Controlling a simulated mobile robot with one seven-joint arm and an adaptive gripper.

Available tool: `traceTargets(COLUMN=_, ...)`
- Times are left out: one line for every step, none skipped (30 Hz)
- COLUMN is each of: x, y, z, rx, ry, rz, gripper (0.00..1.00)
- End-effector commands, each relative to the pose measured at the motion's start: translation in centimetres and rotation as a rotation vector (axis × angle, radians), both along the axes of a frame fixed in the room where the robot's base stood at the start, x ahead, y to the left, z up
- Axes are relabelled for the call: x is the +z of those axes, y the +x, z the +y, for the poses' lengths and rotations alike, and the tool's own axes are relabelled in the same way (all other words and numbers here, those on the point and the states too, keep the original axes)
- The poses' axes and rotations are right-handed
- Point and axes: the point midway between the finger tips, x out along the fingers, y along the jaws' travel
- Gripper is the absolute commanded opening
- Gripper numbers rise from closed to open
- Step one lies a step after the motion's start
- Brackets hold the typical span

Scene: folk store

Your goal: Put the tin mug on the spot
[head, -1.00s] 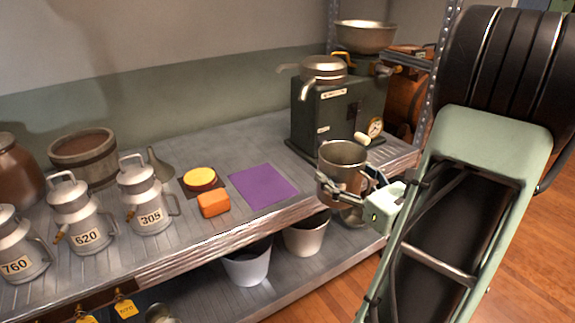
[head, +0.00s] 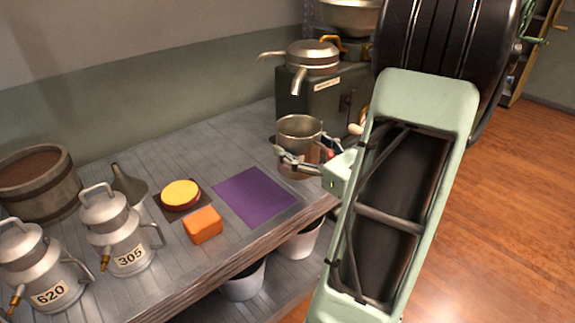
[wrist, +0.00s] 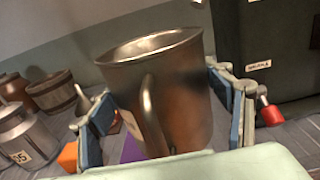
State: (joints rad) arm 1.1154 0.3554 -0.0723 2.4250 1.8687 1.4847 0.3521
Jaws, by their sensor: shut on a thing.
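The tin mug (head: 299,131) is a tarnished metal cup with an open top. My gripper (head: 298,163) is shut around it, and it stands upright between the fingers. In the wrist view the mug (wrist: 157,90) fills the middle, with its handle toward the camera and a finger on each side. The spot appears to be the purple square (head: 254,196) lying flat on the grey bench. The mug is to the right of and behind the square in the head view. Part of the square shows behind the mug in the wrist view (wrist: 131,150).
An orange block (head: 203,225) and a yellow-topped round on a dark mat (head: 181,194) lie left of the square. Numbered milk cans (head: 122,232) stand further left. A dark green machine (head: 310,98) stands behind the mug. White buckets (head: 243,282) sit below the bench edge.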

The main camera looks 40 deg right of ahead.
Motion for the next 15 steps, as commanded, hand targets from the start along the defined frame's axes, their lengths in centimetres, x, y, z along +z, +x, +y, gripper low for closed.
traceTargets(x=-0.9, y=1.1, z=-0.5, rx=0.004, ry=0.001, rz=0.0, gripper=0.44)
traceTargets(x=-1.3, y=1.8, z=-0.9, rx=0.003, ry=0.0, rz=0.0, gripper=0.44)
traceTargets(x=-1.7, y=2.7, z=-1.3, rx=0.004, ry=0.0, rz=-0.002, gripper=0.44)
traceTargets(x=-2.1, y=3.3, z=-1.7, rx=0.004, ry=0.0, rz=-0.001, gripper=0.44)
traceTargets(x=-2.4, y=4.0, z=-2.1, rx=0.003, ry=-0.001, rz=-0.001, gripper=0.44)
traceTargets(x=-2.8, y=4.9, z=-2.5, rx=0.004, ry=0.0, rz=-0.002, gripper=0.44)
traceTargets(x=-3.2, y=5.5, z=-2.9, rx=0.004, ry=0.0, rz=-0.001, gripper=0.44)
traceTargets(x=-3.5, y=6.2, z=-3.3, rx=0.003, ry=0.0, rz=-0.001, gripper=0.44)
traceTargets(x=-4.2, y=6.9, z=-3.7, rx=0.002, ry=0.002, rz=-0.001, gripper=0.44)
traceTargets(x=-4.9, y=7.3, z=-3.9, rx=0.003, ry=0.004, rz=0.0, gripper=0.44)
traceTargets(x=-5.5, y=7.7, z=-4.1, rx=0.003, ry=0.002, rz=0.0, gripper=0.44)
traceTargets(x=-6.2, y=8.2, z=-4.4, rx=0.002, ry=0.003, rz=0.0, gripper=0.44)
traceTargets(x=-6.6, y=8.5, z=-4.6, rx=0.001, ry=0.002, rz=0.0, gripper=0.44)
traceTargets(x=-7.0, y=8.8, z=-4.8, rx=0.001, ry=0.002, rz=0.0, gripper=0.44)
traceTargets(x=-7.4, y=9.2, z=-5.0, rx=0.001, ry=0.002, rz=0.0, gripper=0.44)
